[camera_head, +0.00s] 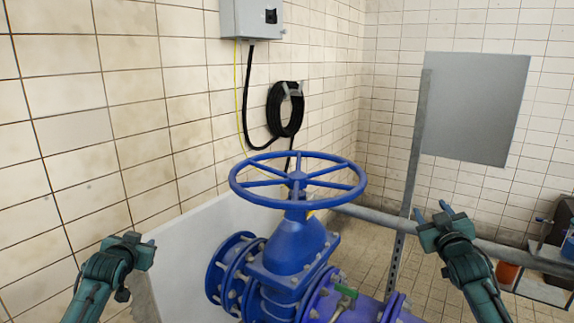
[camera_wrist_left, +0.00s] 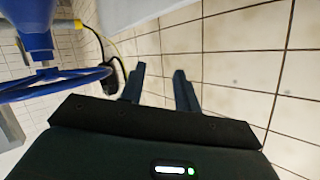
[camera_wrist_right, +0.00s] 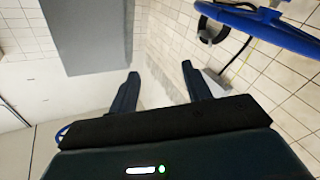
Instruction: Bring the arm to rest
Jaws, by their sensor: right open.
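My left gripper (camera_head: 142,240) is at the lower left of the head view, left of the blue handwheel (camera_head: 298,181) and apart from it. In the left wrist view its two fingers (camera_wrist_left: 158,72) stand apart with nothing between them. My right gripper (camera_head: 432,210) is at the right of the head view, fingers pointing up, in front of the grey pipe. In the right wrist view its fingers (camera_wrist_right: 160,71) are spread and empty. The handwheel tops a blue valve (camera_head: 290,250) between the two arms. Neither gripper holds anything.
A grey panel (camera_head: 475,105) on a post stands behind my right gripper. A grey pipe (camera_head: 375,220) runs across behind the valve. A coiled black hose (camera_head: 274,112) hangs on the tiled wall below a grey box (camera_head: 250,18). A purple pipe (camera_head: 330,300) is at the bottom.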

